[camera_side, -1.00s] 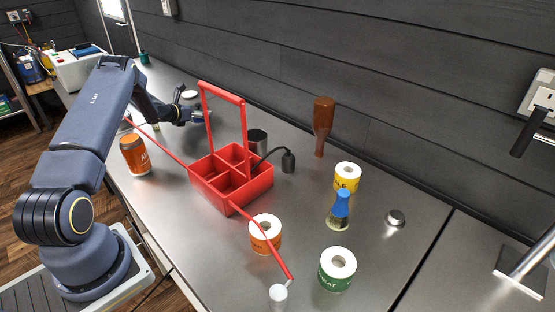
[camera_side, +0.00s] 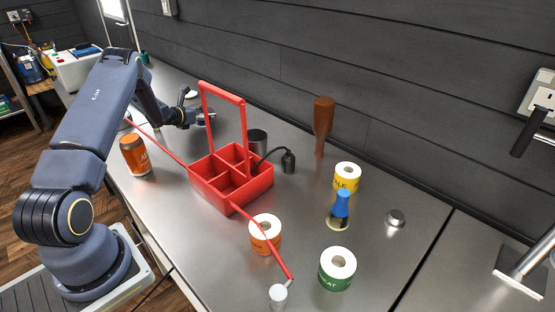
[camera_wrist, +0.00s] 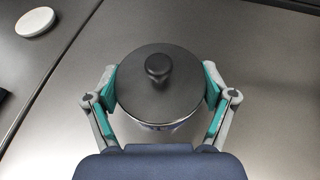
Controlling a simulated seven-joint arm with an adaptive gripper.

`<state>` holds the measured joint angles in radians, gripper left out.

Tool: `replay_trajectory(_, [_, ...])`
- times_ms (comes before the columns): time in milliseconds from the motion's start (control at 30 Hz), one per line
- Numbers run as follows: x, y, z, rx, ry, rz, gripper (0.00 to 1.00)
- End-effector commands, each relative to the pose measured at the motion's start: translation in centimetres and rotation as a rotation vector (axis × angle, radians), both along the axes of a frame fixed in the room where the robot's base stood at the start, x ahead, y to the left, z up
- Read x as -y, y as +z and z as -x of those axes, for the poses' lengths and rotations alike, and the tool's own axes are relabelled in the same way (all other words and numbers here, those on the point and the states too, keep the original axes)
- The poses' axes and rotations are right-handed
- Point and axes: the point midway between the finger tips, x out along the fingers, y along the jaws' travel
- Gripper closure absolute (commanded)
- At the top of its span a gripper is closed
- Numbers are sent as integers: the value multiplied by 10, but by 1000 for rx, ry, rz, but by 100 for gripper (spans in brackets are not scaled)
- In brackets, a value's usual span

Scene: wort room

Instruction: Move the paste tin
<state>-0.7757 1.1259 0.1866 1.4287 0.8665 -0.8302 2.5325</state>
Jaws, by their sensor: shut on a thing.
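In the wrist view my gripper (camera_wrist: 160,92) is shut on a round tin with a dark lid and a black knob, which I take for the paste tin (camera_wrist: 135,92). One teal fingertip presses on each side of it. Its side wall is mostly hidden under the lid, with a thin pale and blue strip showing at the near edge. In the side view my gripper (camera_side: 204,116) is at the far left of the bench, behind the red caddy (camera_side: 229,204). The tin is too small and covered there to make out clearly.
A white disc (camera_wrist: 35,22) lies beyond a bench seam. Labelled rolls, a blue-topped brush (camera_side: 340,208) and a brown bottle-like object (camera_side: 323,125) stand to the right.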

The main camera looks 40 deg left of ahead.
Motion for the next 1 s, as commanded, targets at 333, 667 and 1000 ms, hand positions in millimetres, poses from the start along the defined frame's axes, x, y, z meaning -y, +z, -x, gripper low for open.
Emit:
replay_trajectory(333, [45, -1, 0, -3, -3, 3, 67])
replay_trajectory(667, [84, -2, 0, -4, -3, 2, 67])
replay_trajectory(1000, [126, -2, 0, -4, -5, 3, 67])
